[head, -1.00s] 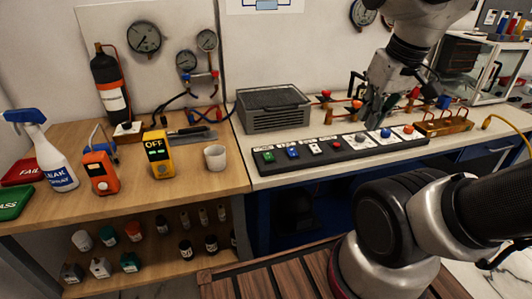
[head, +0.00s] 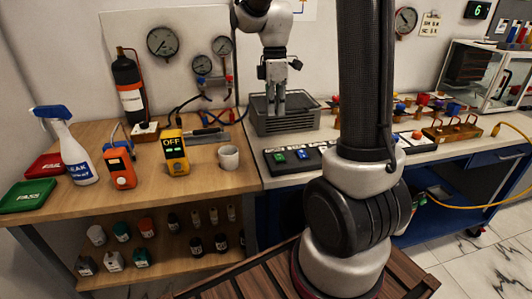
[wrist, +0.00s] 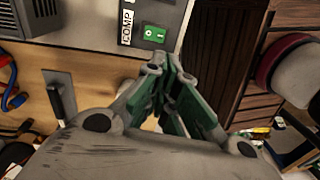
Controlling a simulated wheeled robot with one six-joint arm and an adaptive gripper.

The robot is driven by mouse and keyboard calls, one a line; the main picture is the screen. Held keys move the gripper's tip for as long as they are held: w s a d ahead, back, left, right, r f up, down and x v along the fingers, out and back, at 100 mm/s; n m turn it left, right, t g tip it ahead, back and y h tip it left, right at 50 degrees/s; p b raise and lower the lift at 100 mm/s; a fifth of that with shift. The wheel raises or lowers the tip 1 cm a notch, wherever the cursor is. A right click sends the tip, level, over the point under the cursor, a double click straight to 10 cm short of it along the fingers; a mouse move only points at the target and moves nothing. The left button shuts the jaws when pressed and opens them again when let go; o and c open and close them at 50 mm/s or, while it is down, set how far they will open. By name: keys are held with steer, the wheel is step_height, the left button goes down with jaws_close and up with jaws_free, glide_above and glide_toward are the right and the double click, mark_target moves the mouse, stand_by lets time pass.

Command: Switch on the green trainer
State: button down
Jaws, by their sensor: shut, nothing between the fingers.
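A black switch strip (head: 333,151) lies on the white bench, its middle hidden behind my arm. At its left end is a green switch (head: 279,157), with a blue switch (head: 302,154) to its right. In the wrist view the green switch (wrist: 155,34) sits beside a label reading COMP. Nothing in view is plainly marked as a trainer. My gripper (head: 274,112) points down, shut and empty, and appears in front of the grey vented box, above and behind the strip's left end. In the wrist view its fingertips (wrist: 168,66) are close together and apart from the green switch.
The grey vented box (head: 306,121) stands behind the strip. A white cup (head: 229,157), a yellow meter reading OFF (head: 173,152) and an orange meter (head: 120,168) stand on the wooden bench. Copper fittings (head: 455,132) lie at the right.

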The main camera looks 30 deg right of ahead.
mark_target(276, 163)
steer(key=shift+a+n, duration=0.1)
steer(key=shift+n, duration=0.3)
steer(key=shift+f, duration=0.1)
steer(key=f, duration=0.4)
steer(key=s+f, duration=0.1)
steer(key=f, duration=0.8)
steer(key=shift+s+a+f, duration=0.15)
steer(key=shift+s+f, duration=0.2)
steer(key=shift+s+f, duration=0.15)
steer(key=shift+f, duration=0.15)
steer(key=shift+w+r, duration=0.25)
steer(key=shift+w, duration=0.5)
